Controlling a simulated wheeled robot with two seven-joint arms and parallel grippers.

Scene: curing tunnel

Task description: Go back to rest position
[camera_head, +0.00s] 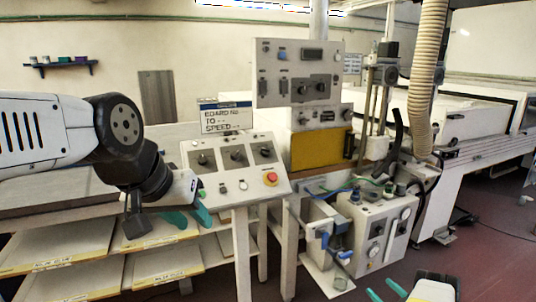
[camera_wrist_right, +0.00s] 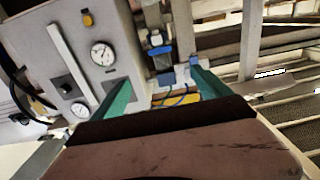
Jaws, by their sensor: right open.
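My left gripper (camera_head: 190,216) hangs in front of the left side of the sloped control panel (camera_head: 233,157), above the shelves. Its two teal fingers are apart, with nothing seen between them. My right gripper (camera_head: 385,290) is at the bottom edge of the head view, low in front of the white gauge box (camera_head: 374,232). It also shows in the right wrist view (camera_wrist_right: 161,90), where its teal fingers are spread wide and empty. The gauge box (camera_wrist_right: 85,55) is close to its left finger there.
Shelves with flat boards (camera_head: 150,235) stand below my left arm. A sign (camera_head: 222,117) stands behind the panel. A yellow panel (camera_head: 320,149) and a ribbed hose (camera_head: 428,80) are further back. A blue-handled fixture (camera_head: 327,240) stands beside the gauge box. Open floor (camera_head: 485,245) lies at right.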

